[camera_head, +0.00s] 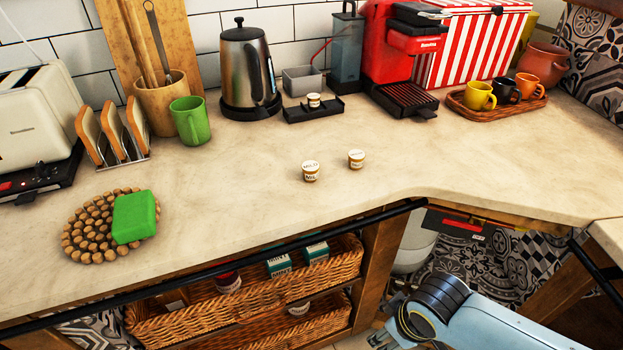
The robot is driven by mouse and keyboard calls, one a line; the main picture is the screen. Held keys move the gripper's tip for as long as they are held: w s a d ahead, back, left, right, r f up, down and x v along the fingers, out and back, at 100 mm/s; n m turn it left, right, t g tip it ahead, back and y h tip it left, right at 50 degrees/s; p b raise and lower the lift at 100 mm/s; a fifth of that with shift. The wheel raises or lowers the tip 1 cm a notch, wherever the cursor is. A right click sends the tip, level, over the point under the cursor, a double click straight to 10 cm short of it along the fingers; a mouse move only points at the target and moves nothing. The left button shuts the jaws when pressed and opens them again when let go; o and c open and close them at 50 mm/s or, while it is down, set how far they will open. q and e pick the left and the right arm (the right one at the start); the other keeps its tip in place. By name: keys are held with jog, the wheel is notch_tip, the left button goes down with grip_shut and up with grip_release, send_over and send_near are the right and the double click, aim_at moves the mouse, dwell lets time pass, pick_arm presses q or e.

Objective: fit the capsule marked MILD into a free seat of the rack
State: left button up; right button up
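Two small capsules with white lids and tan sides stand upright on the counter: a nearer one (310,172) and another (357,159) to its right. Both carry dark lettering, too small for me to tell for sure which reads MILD. My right gripper (382,338) shows only partly at the bottom edge, below the counter, away from the capsules. My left gripper is out of view.
A steel kettle (247,65), grey bin (302,81) and red coffee machine (390,45) stand around the rack. A mug tray (460,105) is at right; a green mug (190,121) at left. The counter around the loose capsules is clear. A dark rail (300,231) runs along the front edge.

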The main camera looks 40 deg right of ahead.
jog(key=w+a+r+n+t+y+p, duration=0.15)
jog(key=w+r, duration=0.35)
jog(key=r, duration=0.8)
jog(key=w+r+n+p, duration=0.1)
jog(key=w+r+p, duration=0.25)
jog(key=r, duration=0.85)
jog(key=n+y, duration=0.2)
jog(key=n, duration=0.1)
send_near(311, 166)
jog(key=x, duration=0.3)
jog(key=shift+a+f+b, duration=0.1)
jog(key=shift+f+b, duration=0.1)
jog(key=shift+b, duration=0.15)
jog(key=x, duration=0.6)
jog(key=shift+r, duration=0.1)
jog(key=shift+c, duration=0.3)
jog(key=c, duration=0.8)
jog(key=shift+o, duration=0.2)
